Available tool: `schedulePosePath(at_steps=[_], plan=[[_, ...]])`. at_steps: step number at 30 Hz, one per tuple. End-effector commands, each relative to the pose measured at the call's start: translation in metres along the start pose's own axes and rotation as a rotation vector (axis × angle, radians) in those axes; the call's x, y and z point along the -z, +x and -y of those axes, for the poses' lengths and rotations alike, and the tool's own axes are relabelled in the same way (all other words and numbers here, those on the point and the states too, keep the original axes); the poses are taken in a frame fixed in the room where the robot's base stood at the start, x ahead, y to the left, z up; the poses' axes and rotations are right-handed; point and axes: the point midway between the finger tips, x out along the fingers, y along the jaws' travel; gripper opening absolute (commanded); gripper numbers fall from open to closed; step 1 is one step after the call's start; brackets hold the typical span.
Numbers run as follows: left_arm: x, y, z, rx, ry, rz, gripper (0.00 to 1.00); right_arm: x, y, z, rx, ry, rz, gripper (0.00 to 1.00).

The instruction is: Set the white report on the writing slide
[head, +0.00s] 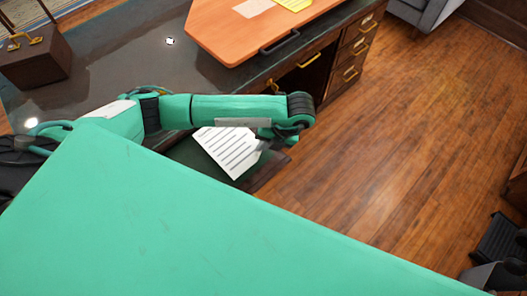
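The white report (228,151), a sheet with dark printed lines, is beside and below my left forearm. It is over a dark green panel with a brown wooden edge, which looks like the writing slide (268,172) at the desk's front. I cannot tell whether the sheet lies flat on it or is just above it. My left gripper (272,138) points down at the sheet's right edge. Its fingers are mostly hidden by the wrist, so I cannot tell whether they are shut on the report. My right gripper is not in view.
The dark-topped desk (120,65) has drawers with brass handles (362,45) at its right. An orange-brown board (225,30) with a dark handle and papers lies on it. A brown box (35,60) stands at the left. A grey chair (425,12) stands behind.

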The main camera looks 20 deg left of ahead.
Motion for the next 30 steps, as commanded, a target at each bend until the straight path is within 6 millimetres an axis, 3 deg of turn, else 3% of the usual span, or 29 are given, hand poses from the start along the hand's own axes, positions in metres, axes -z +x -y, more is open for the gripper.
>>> schedulePosePath(at_steps=[12,23,24,30], plan=[[0.000,0.035,0.018,0.000,0.000,0.001,0.00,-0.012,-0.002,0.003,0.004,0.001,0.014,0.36],[0.000,0.040,0.020,-0.001,0.000,0.001,0.00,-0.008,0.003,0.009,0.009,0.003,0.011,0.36],[0.000,0.039,0.019,0.000,0.000,0.001,0.09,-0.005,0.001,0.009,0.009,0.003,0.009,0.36],[0.000,0.039,0.019,0.000,0.000,0.001,0.10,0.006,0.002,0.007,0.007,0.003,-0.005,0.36]])
